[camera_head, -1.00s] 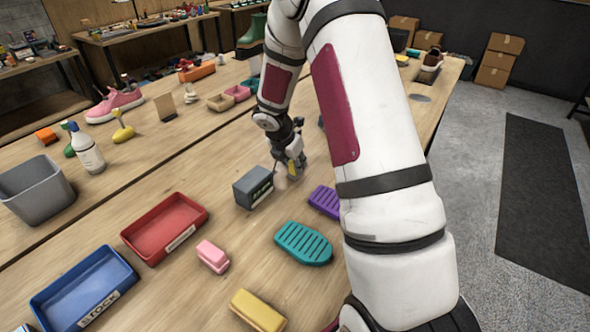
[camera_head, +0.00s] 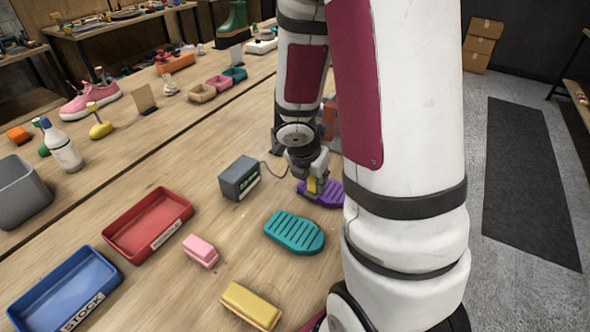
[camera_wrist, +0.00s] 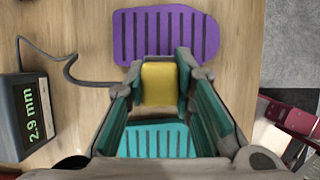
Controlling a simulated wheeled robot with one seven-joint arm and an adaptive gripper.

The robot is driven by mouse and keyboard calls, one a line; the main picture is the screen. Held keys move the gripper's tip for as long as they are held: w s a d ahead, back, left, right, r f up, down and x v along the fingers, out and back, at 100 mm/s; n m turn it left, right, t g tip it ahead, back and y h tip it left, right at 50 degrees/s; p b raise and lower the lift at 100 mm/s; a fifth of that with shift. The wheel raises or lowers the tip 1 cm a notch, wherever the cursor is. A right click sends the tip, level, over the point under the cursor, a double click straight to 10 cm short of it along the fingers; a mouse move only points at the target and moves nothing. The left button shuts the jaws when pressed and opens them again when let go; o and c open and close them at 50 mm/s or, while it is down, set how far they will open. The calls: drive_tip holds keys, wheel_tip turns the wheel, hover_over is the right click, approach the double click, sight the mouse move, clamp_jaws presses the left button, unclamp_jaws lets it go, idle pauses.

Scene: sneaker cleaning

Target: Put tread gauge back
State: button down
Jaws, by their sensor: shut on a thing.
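My gripper (camera_wrist: 160,85) is shut on a yellow block (camera_wrist: 158,84), which I take to be the tread gauge's hand piece. It also shows in the head view (camera_head: 312,185). A thin cable (camera_wrist: 75,72) runs from the grey gauge box (camera_wrist: 25,110) toward my gripper. The box reads 2.9 mm in green; in the head view the box (camera_head: 239,178) stands left of my gripper. A purple ridged sole (camera_wrist: 170,32) and a teal ridged sole (camera_wrist: 158,138) lie flat below. Whether the yellow block touches the purple sole is unclear.
A pink block (camera_head: 201,251), a yellow block-like brush (camera_head: 251,306), a red tray (camera_head: 150,218) and a blue STOCK tray (camera_head: 65,290) stand left and in front. A grey bin (camera_head: 20,190) and a spray bottle (camera_head: 63,148) are farther left. Bare table lies between box and trays.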

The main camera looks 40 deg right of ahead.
drive_tip(key=shift+w+a+r, duration=0.1)
drive_tip(key=shift+a, duration=0.5)
drive_tip(key=shift+w+a+r, duration=0.1)
drive_tip(key=shift+a, duration=0.45)
drive_tip(key=shift+w, duration=0.4)
drive_tip(key=w+d, duration=0.1)
drive_tip(key=w, duration=0.3)
drive_tip(key=w+d+f+p, duration=0.1)
drive_tip(key=w, duration=0.4)
drive_tip(key=w+d+p, duration=0.1)
drive_tip(key=w+d, duration=0.1)
drive_tip(key=w, duration=0.3)
drive_tip(key=shift+w+f, duration=0.2)
drive_tip(key=shift+f, duration=0.1)
drive_tip(key=shift+w+f, duration=0.1)
drive_tip(key=shift+f, duration=1.65)
drive_tip(key=shift+f, duration=0.15)
drive_tip(key=c, duration=1.4)
unclamp_jaws()
drive_tip(key=shift+o, duration=0.2)
